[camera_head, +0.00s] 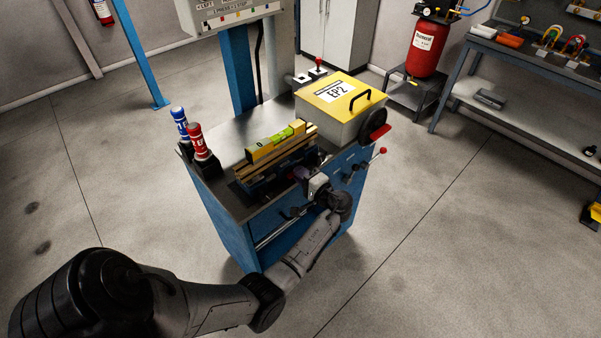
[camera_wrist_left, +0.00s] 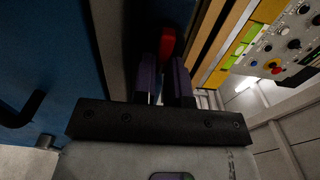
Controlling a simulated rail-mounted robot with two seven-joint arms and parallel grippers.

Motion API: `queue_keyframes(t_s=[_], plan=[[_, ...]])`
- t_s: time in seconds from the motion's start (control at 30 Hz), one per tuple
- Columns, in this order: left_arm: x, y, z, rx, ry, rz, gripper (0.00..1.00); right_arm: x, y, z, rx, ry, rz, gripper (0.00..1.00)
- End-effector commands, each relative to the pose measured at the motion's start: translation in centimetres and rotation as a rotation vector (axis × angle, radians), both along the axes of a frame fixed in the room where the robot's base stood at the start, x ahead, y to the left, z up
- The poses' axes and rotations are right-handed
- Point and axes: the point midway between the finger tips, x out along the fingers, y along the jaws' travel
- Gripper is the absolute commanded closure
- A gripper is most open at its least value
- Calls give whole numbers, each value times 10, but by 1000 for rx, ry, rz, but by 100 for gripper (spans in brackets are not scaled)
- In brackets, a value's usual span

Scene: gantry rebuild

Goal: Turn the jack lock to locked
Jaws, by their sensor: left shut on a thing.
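My left gripper (camera_head: 303,174) reaches the front edge of the blue bench, just below the wooden-sided fixture with the yellow level. In the left wrist view, the two dark fingers of my left gripper (camera_wrist_left: 165,82) are nearly parallel and closed on a red part (camera_wrist_left: 167,42), which shows between and beyond their tips. It looks like the jack lock's handle; the fingers hide most of it. The lock's mount and any locked or unlocked mark cannot be made out. My right gripper is in neither view.
On the bench (camera_head: 228,135) stand a yellow-lidded EP2 box (camera_head: 338,98), a yellow level (camera_head: 275,142), and a blue (camera_head: 180,122) and a red bottle (camera_head: 198,141). A red-knobbed lever (camera_head: 382,151) sticks out to the right. The surrounding floor is open.

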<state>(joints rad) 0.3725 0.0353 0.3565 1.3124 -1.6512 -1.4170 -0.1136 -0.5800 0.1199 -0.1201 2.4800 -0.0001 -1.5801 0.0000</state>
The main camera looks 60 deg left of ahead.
Motion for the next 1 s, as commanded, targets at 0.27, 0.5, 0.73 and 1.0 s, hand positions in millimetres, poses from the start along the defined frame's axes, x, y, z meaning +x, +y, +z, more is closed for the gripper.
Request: queue_keyframes(t_s=[0.27,0.5,0.73,1.0], plan=[[0,0,0,-1,8,0,100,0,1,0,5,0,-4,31],[0,0,0,0,7,0,79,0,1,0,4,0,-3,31],[0,0,0,0,6,0,62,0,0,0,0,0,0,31],[1,-4,0,-1,6,-1,62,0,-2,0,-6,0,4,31]])
